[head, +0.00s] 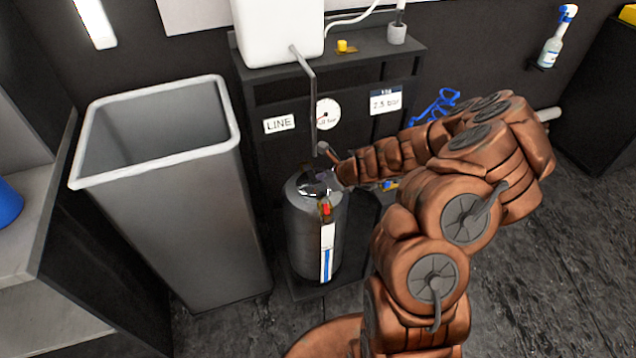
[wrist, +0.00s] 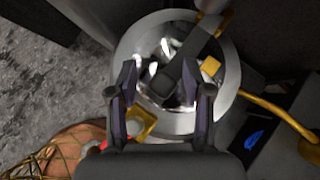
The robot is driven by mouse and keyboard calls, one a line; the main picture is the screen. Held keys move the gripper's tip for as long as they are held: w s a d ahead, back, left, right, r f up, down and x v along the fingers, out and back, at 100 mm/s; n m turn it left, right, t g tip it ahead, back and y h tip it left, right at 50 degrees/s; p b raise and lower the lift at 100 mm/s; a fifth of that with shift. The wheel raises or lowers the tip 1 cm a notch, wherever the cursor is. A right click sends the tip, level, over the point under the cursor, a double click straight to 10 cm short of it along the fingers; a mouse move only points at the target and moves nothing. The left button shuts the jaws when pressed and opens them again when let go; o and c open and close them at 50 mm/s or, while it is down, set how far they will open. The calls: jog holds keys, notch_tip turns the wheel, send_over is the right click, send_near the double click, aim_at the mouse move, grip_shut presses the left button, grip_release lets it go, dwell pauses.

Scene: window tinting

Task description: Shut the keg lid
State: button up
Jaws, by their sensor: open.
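The keg (head: 302,240) is a dark grey upright cylinder on a low dark base, with a white and blue label on its side. Its shiny top with a pale rim (wrist: 232,75) fills the middle of the wrist view. A dark bar (wrist: 186,62), seemingly the lid's lever, crosses the shiny middle between my fingers. My gripper (wrist: 168,88) is open over the keg top, one finger on each side of the bar's lower end. I cannot tell whether it touches the bar, or how far the lid is raised. In the head view my gripper (head: 322,178) partly hides the keg top.
A tall grey open bin (head: 210,225) stands close left of the keg. Behind is a dark cabinet with a gauge (head: 327,113), a LINE sign (head: 279,124) and a white tank (head: 275,35). A yellow hose (wrist: 270,108) runs right of the keg top.

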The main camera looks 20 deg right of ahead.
jog(key=v, duration=1.2)
dwell(0.6)
jog(key=s+a+r+n+g+y+p, duration=0.1)
jog(key=s+a+r+n+g+p, duration=0.15)
jog(key=s+a+r+n, duration=0.4)
jog(key=s+a+r+n+g+p, duration=0.2)
jog(key=s+a+r+n+g, duration=0.15)
jog(key=a+r+n, duration=0.6)
jog(key=s+r+n+g+h+p, duration=0.1)
jog(key=s+r+n+h+p, duration=0.1)
jog(key=s+n, duration=0.4)
jog(key=s+d+r+n+g+h+p, duration=0.1)
jog(key=s+r+n+h, duration=0.3)
jog(key=s, duration=1)
jog(key=r+n+g+p, duration=0.1)
jog(key=n, duration=0.2)
jog(key=shift+s, duration=0.4)
